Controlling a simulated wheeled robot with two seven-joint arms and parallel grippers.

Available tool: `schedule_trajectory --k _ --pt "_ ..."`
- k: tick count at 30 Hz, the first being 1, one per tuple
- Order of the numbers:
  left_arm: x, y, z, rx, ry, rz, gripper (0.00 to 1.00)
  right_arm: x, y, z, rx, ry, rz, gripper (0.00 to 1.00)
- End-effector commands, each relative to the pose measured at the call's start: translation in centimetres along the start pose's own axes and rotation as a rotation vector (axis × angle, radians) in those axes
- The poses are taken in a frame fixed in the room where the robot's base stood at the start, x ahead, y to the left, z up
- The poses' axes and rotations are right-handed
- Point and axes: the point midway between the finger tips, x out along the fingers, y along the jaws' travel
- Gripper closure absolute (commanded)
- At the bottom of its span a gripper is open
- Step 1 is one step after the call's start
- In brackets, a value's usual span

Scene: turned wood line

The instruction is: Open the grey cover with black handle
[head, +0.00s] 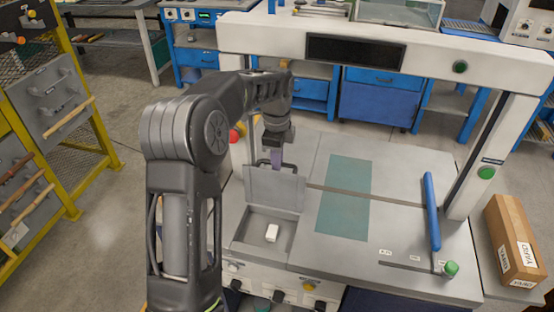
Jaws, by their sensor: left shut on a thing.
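The grey cover (272,190) stands raised at the back of a shallow grey compartment (249,231) in the machine's bed. Its black handle (291,168) is at the cover's upper edge. My left gripper (277,161) reaches down from above and is shut on the handle, partly hiding it. A small white block (271,233) lies in the open compartment. My right gripper is not in view.
The flat bed has a teal panel (343,195) to the right of the cover and a blue bar (431,211) further right. A white gantry (400,58) spans the back. A cardboard box (512,240) stands at the right. Tool racks (52,103) stand at the left.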

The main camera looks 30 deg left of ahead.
Motion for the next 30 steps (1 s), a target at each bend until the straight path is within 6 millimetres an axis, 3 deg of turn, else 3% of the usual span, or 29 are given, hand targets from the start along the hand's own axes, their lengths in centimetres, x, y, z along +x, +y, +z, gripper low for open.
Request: schedule_trajectory --k 8,9,17,26,30 --pt "0.2 0.1 0.1 -0.003 -0.002 0.005 1.0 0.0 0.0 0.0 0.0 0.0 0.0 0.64" --pt "0.2 0.1 0.1 -0.003 -0.002 0.004 0.87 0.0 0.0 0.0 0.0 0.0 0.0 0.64" --pt "0.0 0.0 0.1 -0.002 -0.001 0.001 0.66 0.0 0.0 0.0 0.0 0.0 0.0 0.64" --pt "-0.2 0.0 0.0 -0.001 0.0 -0.001 0.66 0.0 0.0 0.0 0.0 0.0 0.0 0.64" --pt "-1.4 -0.1 0.0 0.0 0.0 -0.004 0.66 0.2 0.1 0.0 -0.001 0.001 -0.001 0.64"
